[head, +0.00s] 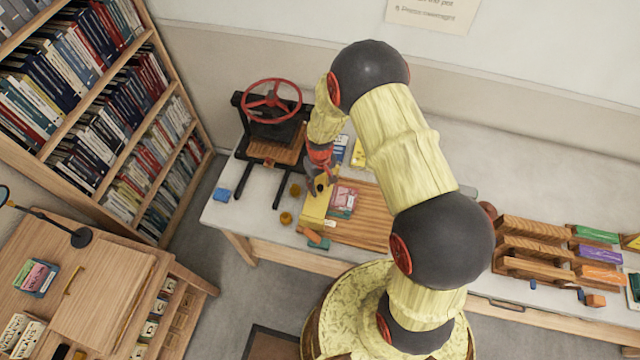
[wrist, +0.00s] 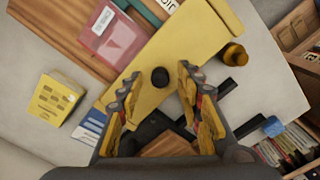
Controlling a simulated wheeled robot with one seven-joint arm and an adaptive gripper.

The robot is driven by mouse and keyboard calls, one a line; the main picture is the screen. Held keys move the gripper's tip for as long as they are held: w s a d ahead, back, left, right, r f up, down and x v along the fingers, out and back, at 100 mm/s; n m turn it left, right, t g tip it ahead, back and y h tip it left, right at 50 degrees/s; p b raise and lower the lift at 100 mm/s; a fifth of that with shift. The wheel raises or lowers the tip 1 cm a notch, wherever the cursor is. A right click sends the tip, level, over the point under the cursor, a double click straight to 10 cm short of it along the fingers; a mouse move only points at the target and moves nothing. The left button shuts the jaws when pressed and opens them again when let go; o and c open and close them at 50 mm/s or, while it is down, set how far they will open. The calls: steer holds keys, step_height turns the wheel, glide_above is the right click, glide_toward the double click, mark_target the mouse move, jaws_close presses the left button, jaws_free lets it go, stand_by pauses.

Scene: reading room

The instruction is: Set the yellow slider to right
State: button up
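The yellow slider appears as a long flat yellow piece (head: 314,209) at the left edge of the wooden board on the table. In the wrist view the yellow piece (wrist: 196,42) runs diagonally, with a round black knob (wrist: 160,77) on it. My gripper (wrist: 158,86) is open, its fingertips on either side of the knob in that view. I cannot tell whether they touch it or hover above. In the head view my gripper (head: 319,184) is over the far part of the yellow piece and hides some of it.
The wooden board (head: 368,217) holds a pink-covered book (head: 344,197). Amber knobs (head: 286,218) stand left of the yellow piece. A black press with a red wheel (head: 271,97) stands behind. Wooden racks (head: 540,245) stand at right.

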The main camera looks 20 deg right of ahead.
steer(key=c, duration=0.4)
jaws_close()
stand_by(0.5)
